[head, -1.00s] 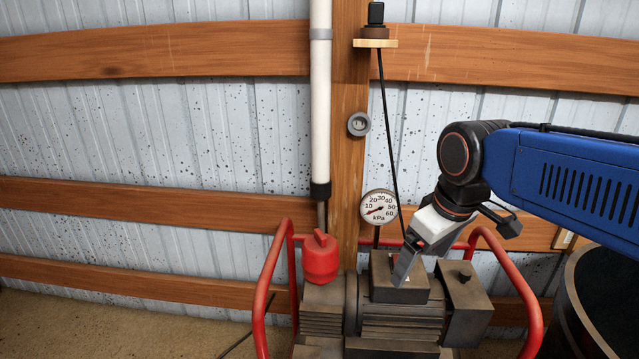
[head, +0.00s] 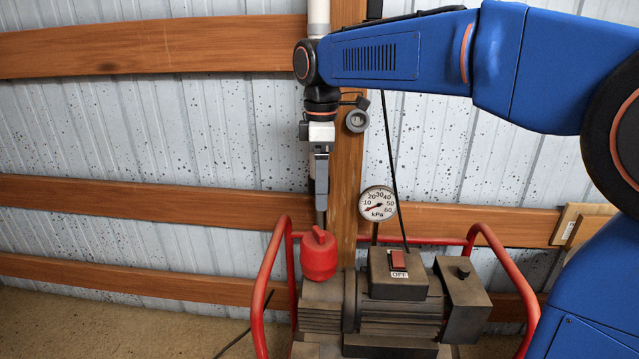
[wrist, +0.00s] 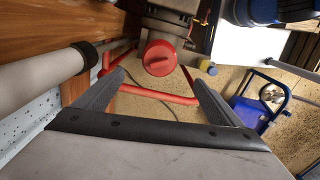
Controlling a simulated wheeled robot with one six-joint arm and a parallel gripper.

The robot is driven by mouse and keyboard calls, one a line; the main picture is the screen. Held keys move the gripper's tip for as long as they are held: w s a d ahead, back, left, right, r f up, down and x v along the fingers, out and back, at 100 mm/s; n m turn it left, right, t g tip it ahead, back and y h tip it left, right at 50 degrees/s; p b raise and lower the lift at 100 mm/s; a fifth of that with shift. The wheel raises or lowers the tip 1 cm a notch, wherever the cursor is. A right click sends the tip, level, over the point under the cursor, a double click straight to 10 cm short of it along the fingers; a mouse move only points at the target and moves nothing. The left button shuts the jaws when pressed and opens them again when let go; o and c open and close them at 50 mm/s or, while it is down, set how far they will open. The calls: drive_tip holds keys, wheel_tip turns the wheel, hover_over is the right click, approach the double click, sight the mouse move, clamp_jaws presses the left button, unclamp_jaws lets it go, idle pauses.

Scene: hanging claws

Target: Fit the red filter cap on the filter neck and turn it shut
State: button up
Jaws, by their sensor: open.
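The red filter cap (head: 319,256), with a raised grip ridge on top, sits on the left end of the pump (head: 392,310). The filter neck is hidden beneath it, and I cannot tell whether the cap is turned shut. My gripper (head: 321,208) points down just above the cap and is apart from it. In the wrist view the cap (wrist: 160,57) shows from above, beyond the two spread fingers (wrist: 153,78). Nothing is between the fingers.
A red tubular frame (head: 276,285) rises around the pump. A switch box (head: 398,272) marked OFF and a pressure gauge (head: 378,203) stand to the right. A white pipe (wrist: 40,80) runs close to my gripper. A blue cart (wrist: 250,113) is farther off.

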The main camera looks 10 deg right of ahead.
sight(320, 230)
wheel_tip(320, 230, down, 17)
drive_tip(key=shift+w+a+f, duration=0.1)
drive_tip(key=shift+a+f, duration=0.05)
drive_tip(key=shift+f, duration=0.05)
idle(0.7)
drive_tip(key=shift+c, duration=0.6)
drive_tip(key=c, duration=1.5)
drive_tip(key=o, duration=1.9)
drive_tip(key=shift+m, duration=0.3)
drive_tip(key=shift+r, duration=3.05)
